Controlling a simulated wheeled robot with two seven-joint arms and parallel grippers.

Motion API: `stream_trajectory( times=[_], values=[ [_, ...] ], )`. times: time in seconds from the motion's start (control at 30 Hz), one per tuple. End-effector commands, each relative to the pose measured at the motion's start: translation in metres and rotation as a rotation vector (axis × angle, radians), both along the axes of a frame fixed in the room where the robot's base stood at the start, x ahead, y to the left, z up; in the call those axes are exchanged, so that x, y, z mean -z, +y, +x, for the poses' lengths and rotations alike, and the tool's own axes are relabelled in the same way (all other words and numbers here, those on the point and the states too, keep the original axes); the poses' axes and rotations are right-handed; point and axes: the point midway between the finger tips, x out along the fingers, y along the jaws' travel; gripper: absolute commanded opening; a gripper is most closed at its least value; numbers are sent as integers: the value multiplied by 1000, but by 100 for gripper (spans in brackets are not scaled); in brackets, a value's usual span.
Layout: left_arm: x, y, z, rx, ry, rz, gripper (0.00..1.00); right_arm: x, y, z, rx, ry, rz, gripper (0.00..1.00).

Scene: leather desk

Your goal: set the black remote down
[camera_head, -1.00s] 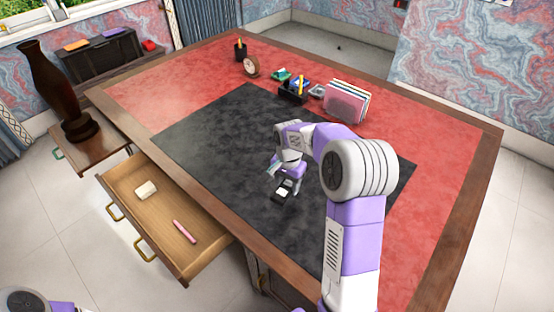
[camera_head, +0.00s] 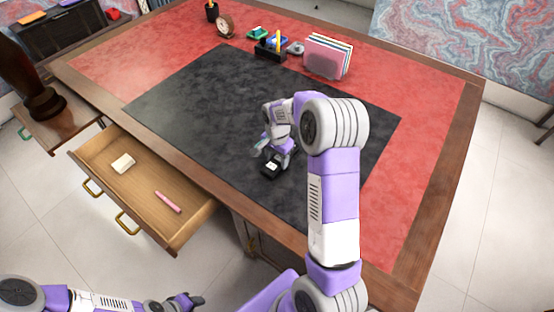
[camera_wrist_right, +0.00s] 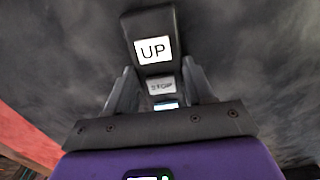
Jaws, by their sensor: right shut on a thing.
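The black remote (camera_head: 271,167) is at my right gripper (camera_head: 277,152), over the dark mat (camera_head: 215,95) on the desk. In the right wrist view the remote (camera_wrist_right: 150,20) shows white labels reading "UP" and "STOP". The right gripper's fingers (camera_wrist_right: 158,92) are shut on its sides. I cannot tell whether its underside touches the mat. My left gripper (camera_head: 188,300) is low at the bottom of the head view, away from the desk; its jaws are too small to read.
An open drawer (camera_head: 200,208) at the desk's left front holds a white block (camera_head: 122,163) and a pink item (camera_head: 167,202). A file holder (camera_head: 327,56), black organizer (camera_head: 270,50) and clock (camera_head: 225,26) stand at the back. The mat's left part is clear.

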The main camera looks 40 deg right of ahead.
Motion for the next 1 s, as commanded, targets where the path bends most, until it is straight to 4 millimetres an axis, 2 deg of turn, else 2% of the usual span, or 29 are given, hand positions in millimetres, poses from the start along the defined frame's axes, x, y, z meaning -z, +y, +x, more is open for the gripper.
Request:
stream_trajectory(
  times=[0.33, 0.37, 0.5, 0.53, 0.83, 1.0],
  values=[
    [2, 0, 0, 0, 0, 0, 43, 3, 0, 0, 0, -1, -1, 18],
    [2, 0, 0, 0, 0, 0, 43, 4, 0, 0, 0, -1, 0, 54],
    [1, 0, 0, 0, 0, 0, 43, 3, 0, 0, 0, -1, 0, 76],
    [1, 0, 0, 0, 0, 0, 43, 3, 0, 0, 0, -1, 0, 78],
    [0, 0, 0, 0, 0, 0, 43, 0, 0, 0, 0, -1, 0, 78],
    [-7, 0, 0, 0, 0, 0, 43, -21, 0, 1, -1, -4, -1, 78]
  ],
)
